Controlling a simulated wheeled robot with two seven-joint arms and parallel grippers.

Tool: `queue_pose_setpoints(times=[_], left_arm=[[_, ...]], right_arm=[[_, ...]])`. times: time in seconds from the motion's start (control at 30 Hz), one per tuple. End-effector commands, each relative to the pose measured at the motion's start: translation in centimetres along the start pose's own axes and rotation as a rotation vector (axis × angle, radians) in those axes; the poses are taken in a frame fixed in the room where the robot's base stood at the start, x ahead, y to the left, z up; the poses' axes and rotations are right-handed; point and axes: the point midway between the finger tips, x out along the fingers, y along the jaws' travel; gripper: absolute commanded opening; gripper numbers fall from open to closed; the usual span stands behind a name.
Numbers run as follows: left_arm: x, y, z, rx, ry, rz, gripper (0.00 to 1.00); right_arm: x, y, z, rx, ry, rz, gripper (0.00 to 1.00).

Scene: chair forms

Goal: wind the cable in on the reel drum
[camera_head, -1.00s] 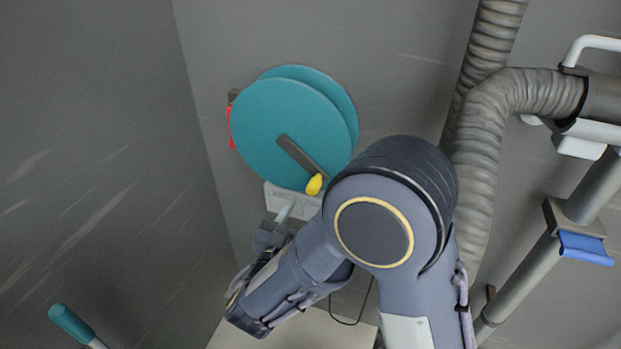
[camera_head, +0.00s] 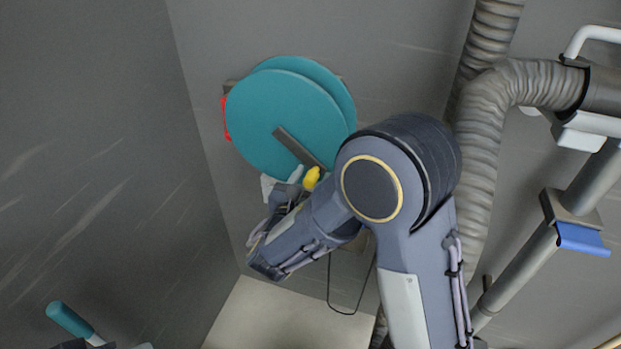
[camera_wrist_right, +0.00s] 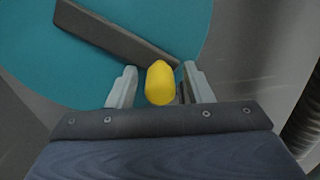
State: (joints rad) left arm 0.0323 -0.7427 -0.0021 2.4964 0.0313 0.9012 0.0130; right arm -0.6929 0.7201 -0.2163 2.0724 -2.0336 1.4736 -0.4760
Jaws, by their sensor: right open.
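The teal reel drum (camera_head: 265,125) has two round discs and is mounted at the grey wall. A dark crank bar (camera_head: 298,148) crosses its front disc and ends in a yellow knob (camera_head: 311,178). My right gripper (camera_wrist_right: 160,84) is open in the right wrist view, with one pale finger on each side of the yellow knob (camera_wrist_right: 160,82). Gaps show beside the knob, so I see no firm grip. A bit of red (camera_head: 225,118) shows behind the drum's left edge; I cannot tell whether it is the cable. My left gripper cannot be made out.
Ribbed grey hoses (camera_head: 485,140) and a pipe with a blue part (camera_head: 582,238) stand at the right. A teal handle (camera_head: 68,318) is at the lower left, near partly cut-off pieces. A thin black cord loop (camera_head: 345,312) hangs below my right arm.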

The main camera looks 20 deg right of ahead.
Motion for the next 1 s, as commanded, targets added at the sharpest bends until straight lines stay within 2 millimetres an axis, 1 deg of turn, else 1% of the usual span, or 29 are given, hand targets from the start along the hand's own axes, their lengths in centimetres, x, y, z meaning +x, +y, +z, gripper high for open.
queue_pose_setpoints(times=[0.03,0.3,0.4,0.63,0.77,0.87,1.0], left_arm=[[0.0,0.0,0.0,0.000,0.000,0.000,0.46],[0.0,0.0,0.0,0.000,0.000,0.000,0.46],[0.0,0.0,0.0,0.000,0.000,0.000,0.46],[-0.1,0.0,-0.1,0.000,0.000,0.000,0.46],[-0.5,0.2,-0.3,0.000,0.000,0.000,0.46],[-1.2,0.5,-0.6,0.000,0.000,0.000,0.46],[-2.5,1.2,-1.3,0.000,0.000,0.000,0.46]], right_arm=[[0.0,0.0,0.0,0.000,0.000,0.000,0.46],[0.0,0.0,0.0,0.000,0.000,0.000,0.11],[-0.1,0.0,0.0,0.000,0.000,0.000,0.00],[-0.1,0.0,0.1,-0.003,0.000,0.000,0.00],[-0.1,-0.1,0.4,-0.024,0.000,0.000,0.00],[-0.1,-0.2,0.9,-0.060,0.000,0.001,0.00],[-0.1,-0.5,1.9,-0.143,0.000,0.001,0.00]])
